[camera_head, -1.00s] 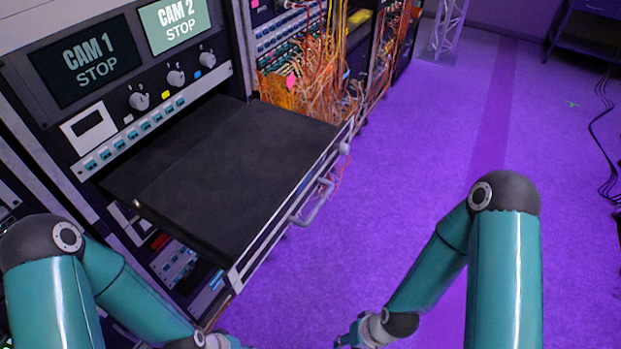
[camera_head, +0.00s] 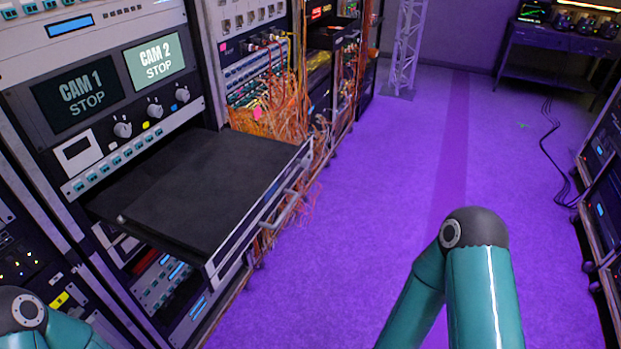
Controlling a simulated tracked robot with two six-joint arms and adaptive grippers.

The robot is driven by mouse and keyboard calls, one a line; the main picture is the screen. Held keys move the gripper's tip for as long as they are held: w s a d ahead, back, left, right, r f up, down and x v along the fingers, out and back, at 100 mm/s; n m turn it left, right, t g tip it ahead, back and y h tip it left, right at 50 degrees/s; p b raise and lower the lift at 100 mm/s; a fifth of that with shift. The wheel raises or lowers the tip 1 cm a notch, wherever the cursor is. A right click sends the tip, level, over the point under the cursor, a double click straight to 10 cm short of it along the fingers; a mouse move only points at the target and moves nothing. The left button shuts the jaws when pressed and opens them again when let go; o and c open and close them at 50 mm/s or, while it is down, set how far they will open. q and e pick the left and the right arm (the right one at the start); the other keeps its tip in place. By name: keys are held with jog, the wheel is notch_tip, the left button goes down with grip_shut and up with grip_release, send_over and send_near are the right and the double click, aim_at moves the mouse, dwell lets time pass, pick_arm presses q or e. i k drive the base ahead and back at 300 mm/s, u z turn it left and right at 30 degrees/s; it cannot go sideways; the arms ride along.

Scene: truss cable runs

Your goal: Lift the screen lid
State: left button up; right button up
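The screen lid (camera_head: 205,190) is a flat black panel lying closed on a drawer pulled out of the rack at left. The drawer has a pale front edge (camera_head: 243,236) with a bar handle (camera_head: 283,200) facing right. My two arms show only as teal upper links at the bottom left and bottom right. Both grippers are below the picture, so neither their fingers nor any contact with the lid can be seen.
The rack (camera_head: 100,95) above the drawer has CAM 1 and CAM 2 displays and knobs. Orange cables (camera_head: 285,125) hang beyond the drawer. A truss (camera_head: 405,50) stands at the back, and another rack (camera_head: 605,215) at the right edge.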

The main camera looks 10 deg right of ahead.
aim_at(204, 204)
jog(key=u, duration=1.65)
jog(key=k, duration=1.25)
jog(key=z, duration=1.1)
jog(key=i, duration=1.65)
jog(key=z, duration=0.05)
